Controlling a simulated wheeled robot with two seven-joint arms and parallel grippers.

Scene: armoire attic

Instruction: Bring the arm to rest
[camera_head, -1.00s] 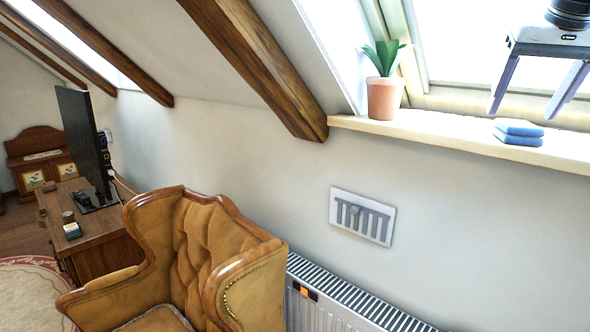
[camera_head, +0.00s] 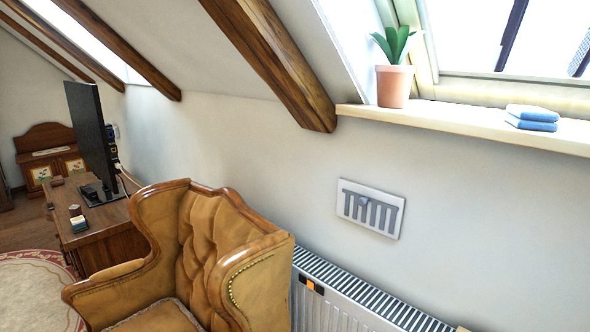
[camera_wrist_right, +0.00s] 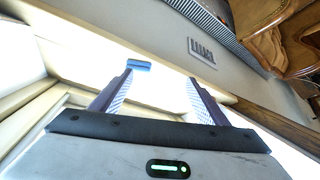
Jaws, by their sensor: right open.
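My right gripper (camera_head: 539,72) is at the top right of the head view, in front of the bright skylight. Only its two dark fingers show there, wide apart, with its body cut off by the top edge. In the right wrist view the gripper (camera_wrist_right: 161,76) is open, with nothing between its fingers. The folded blue cloth (camera_head: 532,118) lies on the window sill, below the gripper and apart from it in the head view. The cloth also shows beyond the fingers in the wrist view (camera_wrist_right: 139,64). My left gripper is in neither view.
A potted plant (camera_head: 394,86) stands on the sill (camera_head: 450,118) left of the cloth. Below are a wall plate (camera_head: 370,208), a radiator (camera_head: 345,290) and a leather armchair (camera_head: 190,245). A desk with a monitor (camera_head: 90,135) stands at the left. A wooden beam (camera_head: 275,60) slopes overhead.

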